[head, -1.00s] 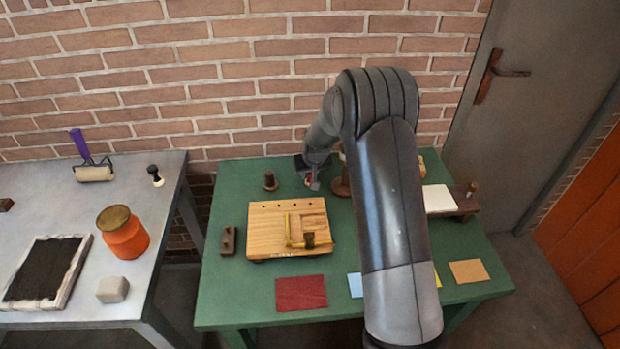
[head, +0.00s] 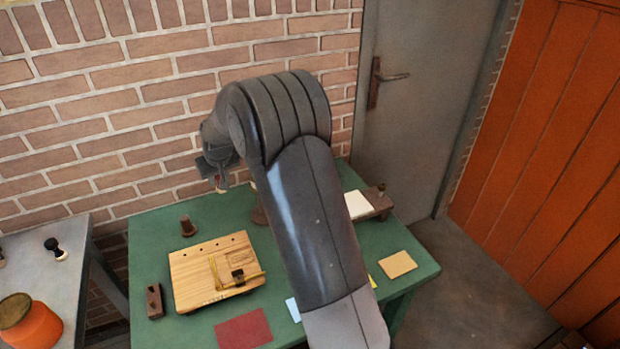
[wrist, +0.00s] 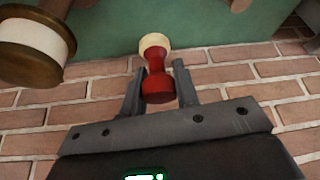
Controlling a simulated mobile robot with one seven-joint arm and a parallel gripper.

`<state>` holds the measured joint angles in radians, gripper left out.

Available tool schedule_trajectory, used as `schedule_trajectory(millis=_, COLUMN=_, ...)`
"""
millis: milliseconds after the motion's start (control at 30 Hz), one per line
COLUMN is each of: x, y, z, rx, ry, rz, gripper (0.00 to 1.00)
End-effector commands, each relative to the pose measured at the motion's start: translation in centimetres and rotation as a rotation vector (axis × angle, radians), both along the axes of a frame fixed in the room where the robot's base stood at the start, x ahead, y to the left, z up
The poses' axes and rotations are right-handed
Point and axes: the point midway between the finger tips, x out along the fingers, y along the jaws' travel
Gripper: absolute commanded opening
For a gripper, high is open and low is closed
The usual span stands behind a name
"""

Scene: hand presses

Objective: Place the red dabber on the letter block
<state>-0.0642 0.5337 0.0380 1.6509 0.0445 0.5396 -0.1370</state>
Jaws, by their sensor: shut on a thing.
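The red dabber (wrist: 158,84), with a cream end, is held between the two fingers of my gripper (wrist: 157,74) in the wrist view. In the head view my gripper (head: 218,182) is in front of the brick wall, above the table's back edge; a small bit of red shows there. A small dark block (head: 238,275) sits against a yellow frame on the wooden board (head: 195,272). A brown block (head: 155,301) stands left of the board. I cannot tell which of them is the letter block.
The green table (head: 150,250) also holds a brown knob-topped piece (head: 188,227), a dark red sheet (head: 243,330) and a tan sheet (head: 398,264). A white sheet (head: 358,205) lies at the right. A brown-and-white round part (wrist: 38,38) is near my gripper in the wrist view. My arm hides the table's middle.

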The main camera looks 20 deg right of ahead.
Motion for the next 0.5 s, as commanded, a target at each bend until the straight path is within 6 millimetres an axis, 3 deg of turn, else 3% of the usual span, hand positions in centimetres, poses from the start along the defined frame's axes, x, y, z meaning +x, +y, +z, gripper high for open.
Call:
schedule_trajectory(millis=100, x=0.1, y=0.0, z=3.1, rx=0.0, ry=-0.006, rz=0.0, gripper=0.04)
schedule_trajectory(millis=300, x=0.1, y=0.0, z=7.4, rx=0.0, ry=-0.005, rz=0.0, gripper=0.04)
schedule_trajectory(millis=500, x=0.7, y=-3.9, z=7.1, rx=-0.001, ry=0.002, rz=-0.038, gripper=0.04)
